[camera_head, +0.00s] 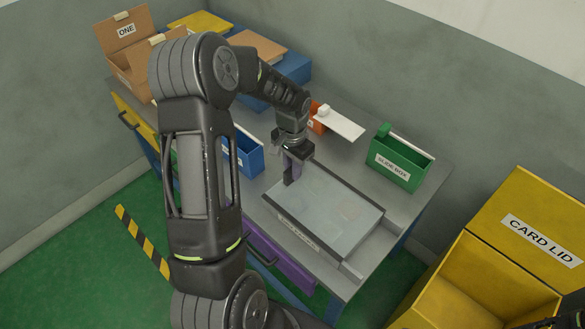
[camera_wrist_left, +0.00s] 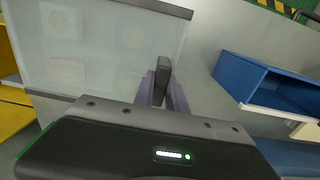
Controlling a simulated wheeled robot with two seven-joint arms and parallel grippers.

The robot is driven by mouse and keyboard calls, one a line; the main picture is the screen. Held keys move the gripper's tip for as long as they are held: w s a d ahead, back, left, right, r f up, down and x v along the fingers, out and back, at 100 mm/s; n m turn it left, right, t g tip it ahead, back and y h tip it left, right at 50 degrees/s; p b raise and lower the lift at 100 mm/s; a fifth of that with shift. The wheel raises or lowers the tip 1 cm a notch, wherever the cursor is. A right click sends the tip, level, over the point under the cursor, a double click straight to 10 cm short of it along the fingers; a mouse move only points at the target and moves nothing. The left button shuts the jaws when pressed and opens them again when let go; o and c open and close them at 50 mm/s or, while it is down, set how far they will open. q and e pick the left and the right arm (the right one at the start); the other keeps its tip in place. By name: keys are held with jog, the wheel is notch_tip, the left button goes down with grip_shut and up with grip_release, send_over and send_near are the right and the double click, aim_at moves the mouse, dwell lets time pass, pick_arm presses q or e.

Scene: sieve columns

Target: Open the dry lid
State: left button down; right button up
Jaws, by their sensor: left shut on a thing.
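The dry lid (camera_head: 325,210) is a frosted, see-through panel with a dark frame. It lies over a grey tray on the table, with a partly unreadable label on the front edge. Faint round shapes show through it, also in the left wrist view (camera_wrist_left: 100,45). My left gripper (camera_head: 293,172) is at the lid's far left corner, pointing down. In the left wrist view, its fingers (camera_wrist_left: 163,88) are shut on a dark upright handle (camera_wrist_left: 163,68) beside the lid's edge. The tray's right end (camera_head: 372,248) shows uncovered.
A green slide box (camera_head: 398,160) stands to the right behind the lid, and a blue open box (camera_head: 243,155) to the left. An orange box with a white flap (camera_head: 338,123) is behind. A yellow bin with a card lid (camera_head: 525,225) stands open at right.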

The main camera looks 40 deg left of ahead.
pick_arm(q)
jog(key=shift+d, duration=0.1)
jog(key=s+d+b, duration=0.2)
jog(key=d+b, duration=0.5)
jog(key=d, duration=1.8)
jog(key=shift+d, duration=0.25)
jog(key=shift+s, duration=0.1)
jog(key=c, duration=1.4)
grip_release()
jog(key=shift+o, duration=0.2)
notch_tip(320, 180, up, 8)
jog(key=shift+f, duration=0.1)
